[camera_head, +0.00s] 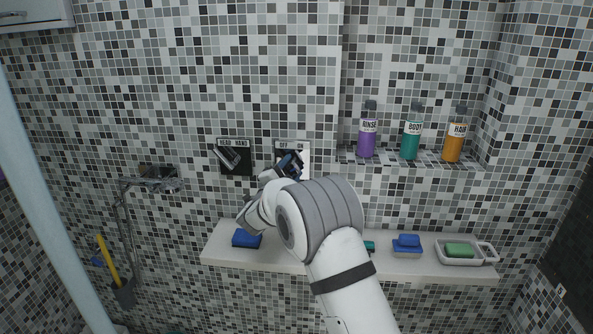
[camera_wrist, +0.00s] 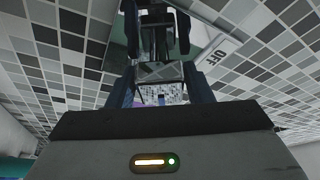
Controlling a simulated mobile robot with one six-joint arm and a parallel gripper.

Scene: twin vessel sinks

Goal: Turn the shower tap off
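Two square wall plates sit side by side on the mosaic wall. The left plate is black (camera_head: 234,168) and has a slanted metal lever (camera_head: 228,155) and small lettering along its top. The right plate is pale (camera_head: 305,153) and largely hidden by my gripper (camera_head: 291,160), which is right in front of it. In the wrist view my gripper (camera_wrist: 157,32) has its two dark fingers apart. A dark and shiny handle-like part (camera_wrist: 160,70) shows between them; I cannot tell whether the fingers touch it. A white strip marked OFF (camera_wrist: 217,50) is right of the fingers.
A shelf on the right holds a purple bottle (camera_head: 367,136), a green bottle (camera_head: 411,138) and an orange bottle (camera_head: 455,140). A white ledge (camera_head: 325,264) below carries a blue sponge (camera_head: 246,239) and soap dishes (camera_head: 458,252). A metal fitting (camera_head: 155,182) is at left.

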